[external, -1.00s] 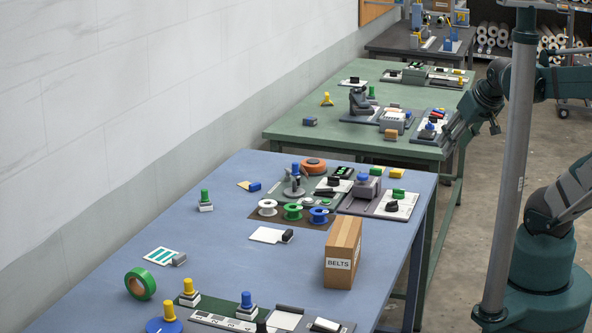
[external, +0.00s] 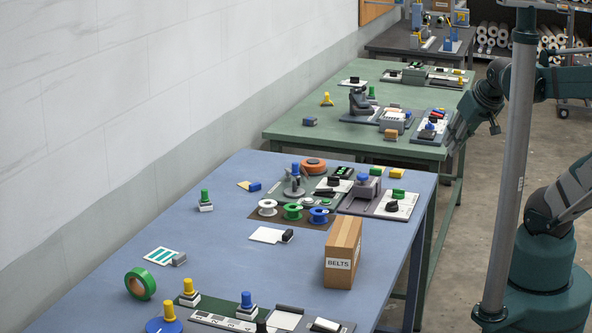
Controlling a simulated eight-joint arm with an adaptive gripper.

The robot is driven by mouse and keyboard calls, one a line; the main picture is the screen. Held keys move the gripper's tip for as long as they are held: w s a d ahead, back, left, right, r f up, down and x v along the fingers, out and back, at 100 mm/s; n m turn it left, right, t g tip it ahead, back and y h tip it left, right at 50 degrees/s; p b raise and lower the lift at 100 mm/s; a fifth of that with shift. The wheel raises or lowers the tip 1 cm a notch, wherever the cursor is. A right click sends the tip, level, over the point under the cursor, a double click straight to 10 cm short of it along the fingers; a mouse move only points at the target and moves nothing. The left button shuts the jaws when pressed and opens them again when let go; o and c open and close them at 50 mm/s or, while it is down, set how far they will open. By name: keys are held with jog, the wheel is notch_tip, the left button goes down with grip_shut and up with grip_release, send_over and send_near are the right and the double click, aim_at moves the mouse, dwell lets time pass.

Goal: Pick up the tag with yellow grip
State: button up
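I cannot clearly make out a tag with a yellow grip. A small yellow block (external: 391,134) sits near the front edge of the green table, and another yellow block (external: 397,173) sits at the back right of the blue table. Either could be a grip, but no tag sheet shows clearly on them. My gripper (external: 455,131) is a dark shape beside the right edge of the green table, apart from both blocks. Its fingers are too small and dark to tell open from shut.
A BELTS carton (external: 342,255) stands on the blue table (external: 215,250). Tags with a black grip (external: 287,236), grey grip (external: 179,259) and blue grip (external: 254,187) lie there. A grey post (external: 510,170) stands before my arm. The green table (external: 290,133) has free room at left.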

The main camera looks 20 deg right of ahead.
jog(key=shift+w, duration=0.1)
jog(key=w+d+r+m+g+p, duration=0.1)
jog(key=w+m+g+p, duration=0.15)
jog(key=w+m, duration=0.6)
jog(key=w+d+r+m+g+p, duration=0.1)
jog(key=w+r+m+p, duration=0.3)
jog(key=w, duration=0.7)
jog(key=shift+w+d+f+m+g+p, duration=0.4)
jog(key=shift+w+f+m+g+p, duration=0.25)
jog(key=shift+w+f+m, duration=2.2)
jog(key=shift+w+d+f+m+g+p, duration=0.7)
jog(key=shift+w+f+m, duration=1.3)
jog(key=shift+w+f, duration=1.6)
jog(key=shift+w+d+f+m+g+p, duration=0.15)
jog(key=shift+w+f+m+g+p, duration=0.5)
jog(key=shift+w+f+m, duration=2.45)
jog(key=shift+s+f+n, duration=0.2)
jog(key=shift+f+n, duration=0.25)
jog(key=shift+n, duration=0.25)
